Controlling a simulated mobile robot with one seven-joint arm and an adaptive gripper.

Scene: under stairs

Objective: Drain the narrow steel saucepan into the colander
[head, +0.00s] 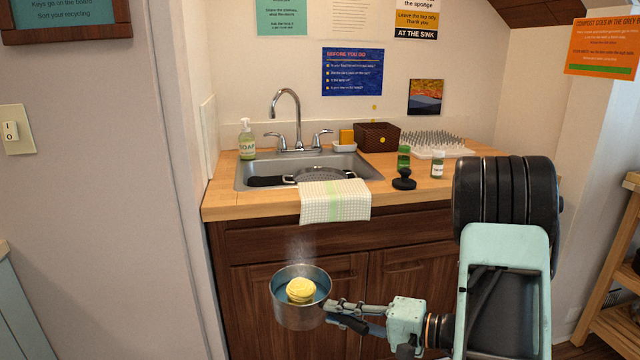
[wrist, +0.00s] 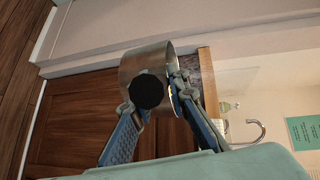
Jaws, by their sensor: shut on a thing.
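The narrow steel saucepan (head: 301,316) is upright in the head view, held in the air in front of the cabinet and below the counter's front edge. Steam rises from it, and a round yellow food item (head: 301,290) sits in bluish liquid inside. My gripper (head: 345,315) is shut on the saucepan's dark handle at its right side. In the wrist view the saucepan (wrist: 146,62) shows between my fingers, with the dark handle end facing the camera. The colander (head: 318,174) is in the sink, its front part hidden by a cloth.
The steel sink (head: 243,183) is set in a wooden counter (head: 420,190). A checked towel (head: 335,203) hangs over its front edge. A faucet (head: 291,115) stands behind, with a soap bottle (head: 247,140) at left. Small bottles, a brush (head: 404,180) and a basket (head: 377,137) stand at right.

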